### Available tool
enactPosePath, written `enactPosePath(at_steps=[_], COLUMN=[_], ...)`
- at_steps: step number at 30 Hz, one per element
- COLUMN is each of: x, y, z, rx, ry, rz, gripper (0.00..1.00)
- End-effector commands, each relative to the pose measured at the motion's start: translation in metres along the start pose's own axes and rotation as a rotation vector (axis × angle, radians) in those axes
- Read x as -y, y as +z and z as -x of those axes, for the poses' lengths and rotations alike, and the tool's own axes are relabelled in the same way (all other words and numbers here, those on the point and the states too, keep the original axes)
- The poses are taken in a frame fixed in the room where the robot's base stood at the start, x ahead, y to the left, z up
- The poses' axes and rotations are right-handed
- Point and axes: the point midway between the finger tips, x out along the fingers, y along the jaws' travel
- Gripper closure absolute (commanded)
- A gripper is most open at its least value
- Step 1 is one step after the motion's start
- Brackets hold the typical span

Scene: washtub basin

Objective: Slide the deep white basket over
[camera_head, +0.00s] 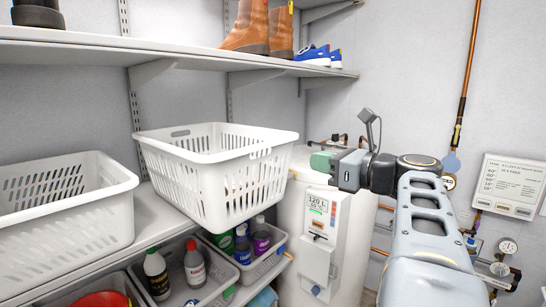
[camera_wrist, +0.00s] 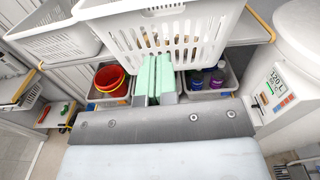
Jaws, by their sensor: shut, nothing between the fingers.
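The deep white basket (camera_head: 222,190) stands upright on the middle shelf, in the centre of the head view. In the wrist view the basket's slotted wall (camera_wrist: 205,28) fills the top middle. My gripper (camera_head: 322,161) is just right of the basket in the head view, with a small gap in the picture. In the wrist view its green fingers (camera_wrist: 153,76) are together and empty, overlapping the wall's lower part; I cannot tell whether they touch.
A second white basket (camera_head: 62,238) stands left on the same shelf (camera_head: 150,214). Grey bins (camera_head: 222,284) with bottles sit below. A white water heater (camera_head: 352,240) stands right of the shelf. An upper shelf (camera_head: 95,43) holds boots and shoes.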

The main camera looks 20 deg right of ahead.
Motion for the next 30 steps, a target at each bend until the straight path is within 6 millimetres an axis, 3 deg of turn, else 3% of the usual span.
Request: enactPosePath(at_steps=[5,21,30], x=[0.003,0.004,0.004], y=[0.008,0.01,0.009], z=[-0.015,-0.11,-0.132], rx=[0.03,0.025,0.026], ry=[-0.001,-0.002,-0.006], rz=[-0.033,-0.031,-0.03], gripper=[1.0,1.0,1.0])
